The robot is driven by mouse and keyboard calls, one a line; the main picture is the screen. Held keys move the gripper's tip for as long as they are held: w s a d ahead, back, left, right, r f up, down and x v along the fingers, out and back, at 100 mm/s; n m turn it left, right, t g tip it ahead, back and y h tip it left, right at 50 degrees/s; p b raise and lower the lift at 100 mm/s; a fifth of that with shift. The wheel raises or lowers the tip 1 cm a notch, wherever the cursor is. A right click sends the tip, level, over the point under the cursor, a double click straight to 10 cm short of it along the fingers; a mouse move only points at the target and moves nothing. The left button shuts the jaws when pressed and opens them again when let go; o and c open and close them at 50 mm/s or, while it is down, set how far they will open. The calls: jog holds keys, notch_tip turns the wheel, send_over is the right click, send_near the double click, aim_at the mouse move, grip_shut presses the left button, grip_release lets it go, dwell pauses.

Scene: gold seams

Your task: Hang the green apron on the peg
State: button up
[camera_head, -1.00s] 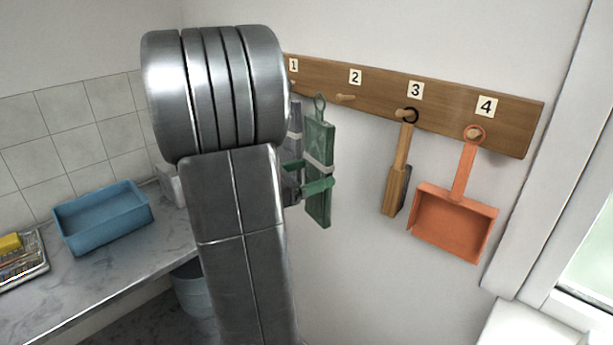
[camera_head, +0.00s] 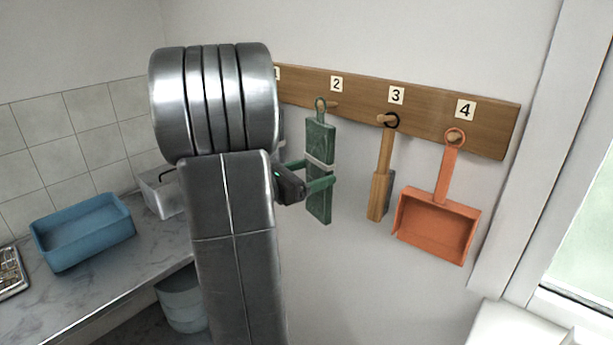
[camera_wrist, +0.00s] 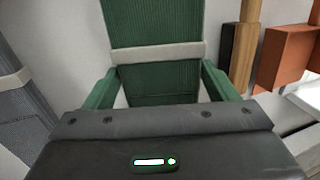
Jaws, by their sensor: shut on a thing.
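The green apron (camera_head: 319,145) is a folded flat bundle with a pale band and a hanging loop (camera_head: 320,104) at its top. My gripper (camera_head: 320,173) is shut on it near the band, and it hangs upright in front of the wall. In the wrist view the apron (camera_wrist: 157,22) fills the middle between my green fingers. The wooden peg (camera_head: 332,104) under label 2 shows just right of the loop. I cannot tell whether the loop is around the peg or in front of it.
A wooden brush (camera_head: 381,180) hangs at 3 and an orange dustpan (camera_head: 437,222) at 4. A grey bundle (camera_wrist: 25,105) is at left in the wrist view. My arm hides the rail's left end. A blue tub (camera_head: 84,240) stands on the counter.

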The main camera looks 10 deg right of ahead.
jog(key=shift+x, duration=0.8)
jog(key=shift+w+d+f+b, duration=0.55)
jog(key=shift+w+b, duration=0.05)
jog(key=shift+w, duration=0.05)
jog(key=o, duration=1.1)
jog(key=shift+a, duration=0.1)
jog(key=b+v, duration=0.1)
jog(key=v, duration=1.2)
jog(key=shift+s+a+b, duration=0.2)
jog(key=shift+a+b, duration=0.05)
jog(key=shift+b, duration=0.1)
